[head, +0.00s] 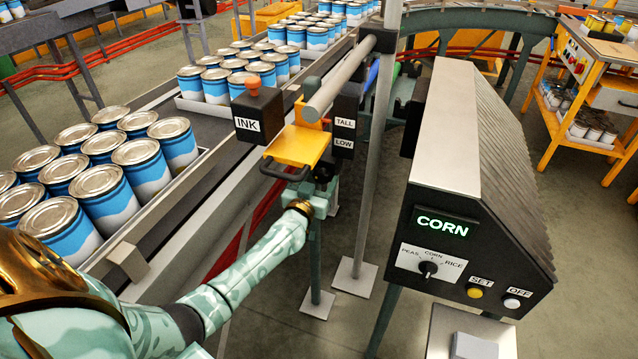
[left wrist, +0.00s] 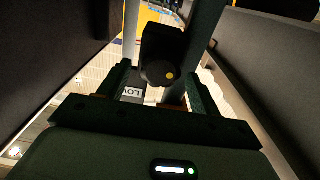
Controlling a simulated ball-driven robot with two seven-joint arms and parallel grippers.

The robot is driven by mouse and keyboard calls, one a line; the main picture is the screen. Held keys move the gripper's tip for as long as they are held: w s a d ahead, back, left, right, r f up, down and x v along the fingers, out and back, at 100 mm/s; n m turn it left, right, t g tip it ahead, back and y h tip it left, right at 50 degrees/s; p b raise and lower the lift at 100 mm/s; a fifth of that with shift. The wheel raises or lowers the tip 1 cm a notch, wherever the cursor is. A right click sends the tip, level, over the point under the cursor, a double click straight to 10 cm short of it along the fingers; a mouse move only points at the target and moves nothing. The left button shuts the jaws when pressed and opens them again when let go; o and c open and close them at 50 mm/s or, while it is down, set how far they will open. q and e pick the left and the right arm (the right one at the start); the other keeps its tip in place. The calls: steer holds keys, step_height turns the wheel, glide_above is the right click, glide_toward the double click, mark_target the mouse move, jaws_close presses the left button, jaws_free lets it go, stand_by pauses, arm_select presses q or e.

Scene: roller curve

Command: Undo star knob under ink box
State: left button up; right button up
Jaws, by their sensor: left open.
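The ink box (head: 246,125), a dark box marked INK with an orange cap on top, sits beside a yellow bracket (head: 300,146) with a dark handle. My left arm reaches up from the lower left, and its gripper (head: 322,192) is just below the bracket, partly hidden by the wrist. In the left wrist view a dark round knob (left wrist: 160,73) with a yellow dot, likely the star knob, shows ahead between the two open fingers. The fingers stand apart on either side of it; contact cannot be told. My right gripper is not in view.
Blue and white cans (head: 90,180) stand on the conveyor at left. A control cabinet (head: 450,190) reading CORN stands close at right.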

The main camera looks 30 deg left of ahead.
arm_select(q)
steer(key=shift+c, duration=0.3)
steer(key=c, duration=0.9)
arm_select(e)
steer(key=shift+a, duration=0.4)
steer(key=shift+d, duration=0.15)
